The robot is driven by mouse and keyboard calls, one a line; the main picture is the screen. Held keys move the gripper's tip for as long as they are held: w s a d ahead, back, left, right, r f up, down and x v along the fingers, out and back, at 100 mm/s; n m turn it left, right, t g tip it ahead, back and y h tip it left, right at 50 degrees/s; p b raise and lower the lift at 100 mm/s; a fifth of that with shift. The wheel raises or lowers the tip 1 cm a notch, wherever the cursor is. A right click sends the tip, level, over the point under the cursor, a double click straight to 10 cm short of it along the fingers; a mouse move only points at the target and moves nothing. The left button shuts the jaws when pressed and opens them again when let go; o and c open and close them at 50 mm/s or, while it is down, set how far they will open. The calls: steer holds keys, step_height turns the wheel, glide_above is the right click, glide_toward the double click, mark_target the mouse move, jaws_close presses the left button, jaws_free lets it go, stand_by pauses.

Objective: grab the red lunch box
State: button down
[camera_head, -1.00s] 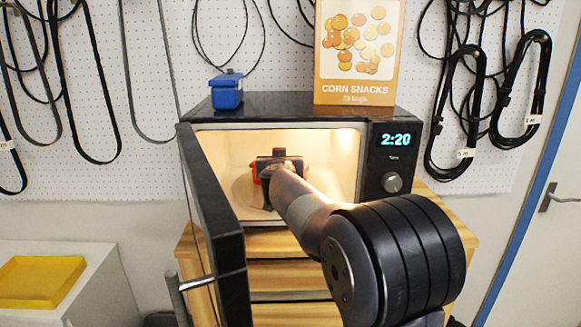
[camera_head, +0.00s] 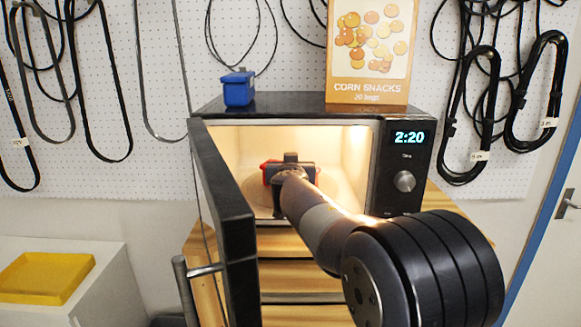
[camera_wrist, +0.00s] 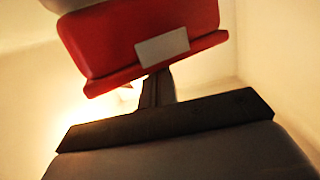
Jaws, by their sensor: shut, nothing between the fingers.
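The red lunch box (camera_head: 267,168) is inside the open, lit microwave (camera_head: 297,104), mostly hidden behind my gripper in the head view. In the wrist view the red lunch box (camera_wrist: 110,42) fills the upper middle, tilted in the picture, with a pale grey label on its side and a lighter grey part above. My gripper (camera_head: 290,160) reaches into the microwave in front of the box. In the wrist view my gripper (camera_wrist: 157,85) is shut and empty, its fingers just below the box's lower edge. I cannot tell whether they touch it.
The microwave door (camera_head: 228,222) stands open at the left of my arm. A blue box (camera_head: 239,92) and a corn snacks box (camera_head: 368,60) stand on the microwave. A yellow tray (camera_head: 45,278) lies on a white cabinet at the left.

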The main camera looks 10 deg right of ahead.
steer(key=s+b, duration=0.2)
steer(key=s, duration=0.1)
steer(key=s+a+f+b, duration=0.1)
steer(key=s+b, duration=0.1)
steer(key=s, duration=0.1)
steer(key=s+a+b, duration=0.1)
steer(key=s+b, duration=0.1)
steer(key=s, duration=0.2)
steer(key=shift+a+f+b, duration=0.1)
steer(key=shift+f+b, duration=0.1)
steer(key=shift+b, duration=0.2)
steer(key=shift+s+r, duration=0.1)
steer(key=shift+s, duration=0.4)
steer(key=s+a+r+g+p, duration=0.1)
steer(key=s+a+r+g, duration=0.15)
steer(key=s, duration=0.85)
steer(key=shift+y, duration=0.3)
steer(key=w+d+p, duration=0.1)
steer(key=w, duration=0.3)
steer(key=w+d+f+p, duration=0.1)
steer(key=w, duration=0.3)
steer(key=w+d+p, duration=0.1)
steer(key=w, duration=0.3)
steer(key=shift+d+f, duration=0.15)
steer(key=shift+f, duration=0.05)
